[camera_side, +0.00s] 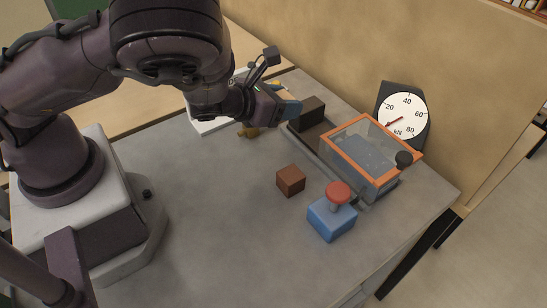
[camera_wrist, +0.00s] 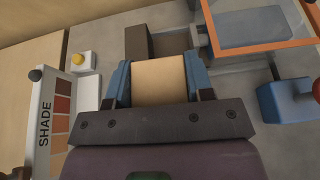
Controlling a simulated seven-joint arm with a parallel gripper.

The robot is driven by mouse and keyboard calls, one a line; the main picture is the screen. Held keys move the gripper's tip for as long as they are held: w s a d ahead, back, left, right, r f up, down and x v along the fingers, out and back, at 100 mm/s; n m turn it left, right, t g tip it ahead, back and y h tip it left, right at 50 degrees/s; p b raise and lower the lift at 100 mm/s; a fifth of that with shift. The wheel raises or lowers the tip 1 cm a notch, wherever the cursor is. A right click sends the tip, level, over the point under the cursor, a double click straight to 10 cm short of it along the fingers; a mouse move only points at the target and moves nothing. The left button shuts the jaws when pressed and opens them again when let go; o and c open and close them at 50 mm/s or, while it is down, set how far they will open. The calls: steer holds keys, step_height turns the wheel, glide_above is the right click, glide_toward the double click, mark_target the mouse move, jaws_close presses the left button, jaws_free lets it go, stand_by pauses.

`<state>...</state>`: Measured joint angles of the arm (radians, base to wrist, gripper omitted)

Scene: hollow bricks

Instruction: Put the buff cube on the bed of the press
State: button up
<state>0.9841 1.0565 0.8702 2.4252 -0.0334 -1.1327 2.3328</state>
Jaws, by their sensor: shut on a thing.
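The buff cube (camera_wrist: 160,82) is between the two blue fingers of my gripper (camera_wrist: 159,76) in the wrist view. The press has a grey base (camera_side: 316,142), a clear guard with an orange frame (camera_side: 345,150) and a blue-grey surface inside (camera_side: 366,152). The guard and blue-grey surface (camera_wrist: 255,25) also show in the wrist view. The cube appears clear of the press.
A dark brown block (camera_side: 306,114) is at the press end. A red-brown cube (camera_side: 290,180) and a blue box with a red button (camera_side: 332,218) stand in front. A dial (camera_side: 405,115) is behind.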

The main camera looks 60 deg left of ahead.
mark_target(276, 161)
steer(key=f, duration=0.1)
steer(key=s+f, duration=0.2)
steer(key=shift+s+d+f, duration=0.15)
steer(key=shift+d+f, duration=0.05)
steer(key=shift+d, duration=0.1)
steer(key=shift+r+n+y, duration=0.3)
steer(key=shift+r, duration=0.1)
step_height(276, 161, down, 10)
steer(key=shift+r, duration=0.2)
steer(key=shift+f, duration=0.1)
steer(key=shift+f, duration=0.1)
steer(key=o, duration=1)
